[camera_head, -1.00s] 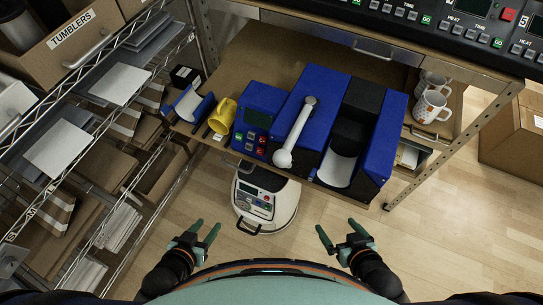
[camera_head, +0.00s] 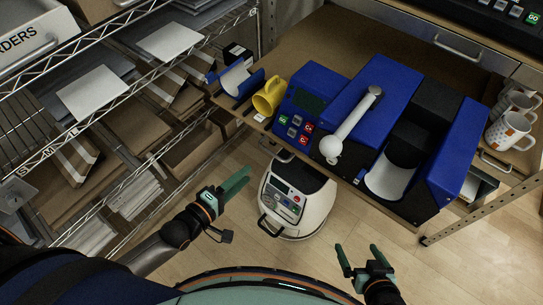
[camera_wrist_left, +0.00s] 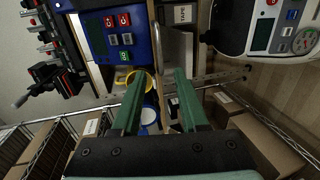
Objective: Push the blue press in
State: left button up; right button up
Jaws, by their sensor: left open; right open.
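The blue press (camera_head: 375,85) stands on the brown table, with a white-knobbed lever (camera_head: 352,125) along its top and a control panel (camera_head: 297,125) on its left part. The panel also shows upside down in the left wrist view (camera_wrist_left: 113,28). A pale curved holder (camera_head: 392,178) sits at the press's front. My left gripper (camera_head: 240,182) is open and empty, below and left of the press, in front of the table edge. Its green fingers are apart in the left wrist view (camera_wrist_left: 158,76). My right gripper (camera_head: 359,250) is open and empty, low in front of the press. Neither touches it.
A yellow mug (camera_head: 269,96) and a blue curved piece (camera_head: 240,80) sit left of the press. White patterned mugs (camera_head: 508,131) stand at the right. A white machine (camera_head: 297,205) is on the floor under the table edge. A wire shelf (camera_head: 125,100) stands at the left.

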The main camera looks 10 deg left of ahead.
aim_at(271, 152)
pick_arm(q)
jog(key=b+x, duration=0.2)
jog(key=x, duration=1)
jog(key=shift+w, duration=0.2)
grip_shut()
dwell(1.0)
